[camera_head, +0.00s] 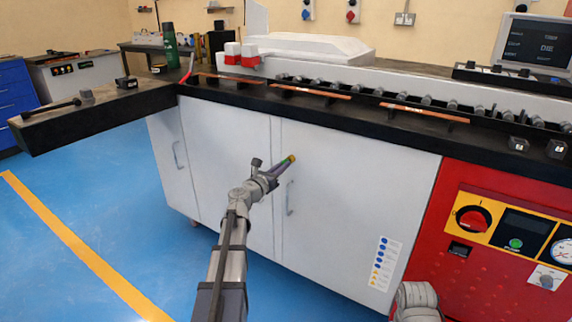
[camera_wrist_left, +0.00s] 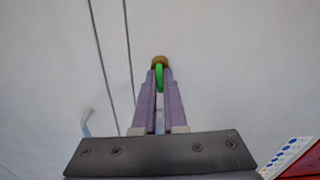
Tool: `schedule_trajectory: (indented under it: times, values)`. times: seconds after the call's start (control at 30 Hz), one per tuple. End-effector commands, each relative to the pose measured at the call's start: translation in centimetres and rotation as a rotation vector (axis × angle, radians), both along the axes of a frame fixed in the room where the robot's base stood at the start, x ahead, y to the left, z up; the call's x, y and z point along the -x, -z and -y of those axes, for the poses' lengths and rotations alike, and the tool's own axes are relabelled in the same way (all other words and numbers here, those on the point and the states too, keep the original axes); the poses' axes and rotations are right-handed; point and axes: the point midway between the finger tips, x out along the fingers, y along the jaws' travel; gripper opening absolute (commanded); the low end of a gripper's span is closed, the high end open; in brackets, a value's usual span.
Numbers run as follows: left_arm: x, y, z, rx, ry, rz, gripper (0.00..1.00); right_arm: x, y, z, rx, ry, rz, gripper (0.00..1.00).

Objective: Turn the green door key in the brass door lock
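The brass door lock (camera_head: 291,158) sits on the white cabinet door, right of the seam between two doors. It also shows in the left wrist view (camera_wrist_left: 160,60), just beyond the fingertips. The green door key (camera_wrist_left: 159,78) stands at the lock, between the tips of my left gripper (camera_wrist_left: 160,84). The two purple fingers are close together on the key, with a narrow gap behind it. In the head view my left gripper (camera_head: 284,164) reaches to the lock and hides the key. How far the key is in the lock cannot be seen. My right gripper is not in view.
A door handle (camera_head: 290,198) is below the lock. The black bench edge (camera_head: 350,122) runs above the doors, with copper bars (camera_head: 310,91) on top. A red control panel (camera_head: 500,240) is at the right. Blue floor is free at the left.

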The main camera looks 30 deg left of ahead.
Motion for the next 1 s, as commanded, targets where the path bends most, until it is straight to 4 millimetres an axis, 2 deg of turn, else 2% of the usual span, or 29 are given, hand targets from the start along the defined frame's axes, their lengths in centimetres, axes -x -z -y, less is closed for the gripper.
schedule_trajectory:
  times: [0.03, 0.23, 0.3, 0.67, 0.87, 1.0]
  values:
    - [0.0, 0.0, 0.0, -0.005, 0.000, 0.000, 0.15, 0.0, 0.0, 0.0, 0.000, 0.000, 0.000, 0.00]
    - [0.0, 0.0, 0.0, -0.007, 0.000, 0.001, 0.38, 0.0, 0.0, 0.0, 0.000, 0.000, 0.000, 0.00]
    - [0.0, 0.0, 0.0, -0.008, 0.000, 0.001, 0.42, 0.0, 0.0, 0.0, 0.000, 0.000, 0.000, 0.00]
    - [0.6, 0.0, 0.0, -0.009, 0.000, 0.001, 0.42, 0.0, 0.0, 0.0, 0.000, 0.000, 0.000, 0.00]
    - [3.0, 0.0, -0.2, -0.009, -0.002, 0.000, 0.42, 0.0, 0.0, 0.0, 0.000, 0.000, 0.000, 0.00]
    - [5.4, 0.0, -0.3, -0.009, -0.003, 0.000, 0.42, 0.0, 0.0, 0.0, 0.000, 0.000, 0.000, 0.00]
